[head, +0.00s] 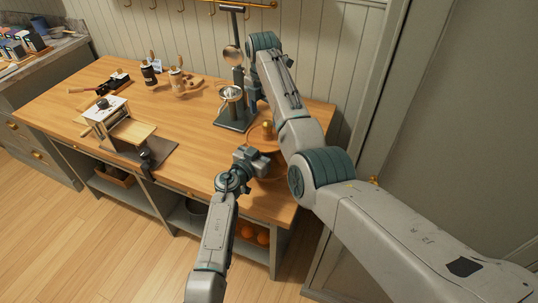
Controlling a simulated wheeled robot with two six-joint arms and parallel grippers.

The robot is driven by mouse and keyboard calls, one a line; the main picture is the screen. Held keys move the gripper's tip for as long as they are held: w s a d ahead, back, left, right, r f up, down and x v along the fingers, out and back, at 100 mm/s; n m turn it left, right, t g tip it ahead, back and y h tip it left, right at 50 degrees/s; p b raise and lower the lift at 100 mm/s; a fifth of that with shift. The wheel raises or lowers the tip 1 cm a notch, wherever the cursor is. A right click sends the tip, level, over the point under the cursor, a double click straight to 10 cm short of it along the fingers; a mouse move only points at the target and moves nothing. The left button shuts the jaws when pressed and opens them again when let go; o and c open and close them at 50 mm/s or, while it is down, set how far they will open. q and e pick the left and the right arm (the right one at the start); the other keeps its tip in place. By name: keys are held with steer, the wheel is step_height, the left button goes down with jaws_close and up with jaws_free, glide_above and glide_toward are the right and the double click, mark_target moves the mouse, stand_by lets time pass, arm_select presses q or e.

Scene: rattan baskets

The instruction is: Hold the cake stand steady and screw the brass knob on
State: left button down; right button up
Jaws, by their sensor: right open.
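The wooden cake stand (256,142) is near the right end of the wooden table. A brass knob (267,126) shows above the middle of its upper plate; how far it is seated cannot be seen. My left gripper (259,160) is at the stand's left side, below the upper plate, against or close to it. Its fingertips are too small and covered to tell whether they grip. My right arm passes in front of the stand's right side. My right gripper (252,103) points down, open, behind and left of the knob, apart from it.
A wooden press-like device (120,128) stands on a dark mat farther left. Dark jars (149,74) stand at the back. Table between them is clear. Oranges (263,238) lie on the shelf below.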

arm_select(q)
steer(key=shift+d+r, duration=0.1)
steer(key=shift+r, duration=0.05)
arm_select(e)
step_height(320, 180, up, 10)
steer(key=w, duration=0.1)
steer(key=shift+a+g, duration=0.2)
steer(key=shift+g, duration=0.1)
steer(key=shift+w, duration=0.1)
arm_select(q)
steer(key=c, duration=1.4)
jaws_free()
steer(key=shift+o, duration=0.6)
steer(key=shift+s, duration=0.1)
arm_select(e)
steer(key=shift+r, duration=0.2)
arm_select(q)
steer(key=shift+s+a, duration=0.2)
steer(key=shift+s, duration=0.05)
steer(key=p+v, duration=0.1)
steer(key=v, duration=0.9)
steer(key=shift+a, duration=0.2)
arm_select(e)
steer(key=shift+r, duration=0.6)
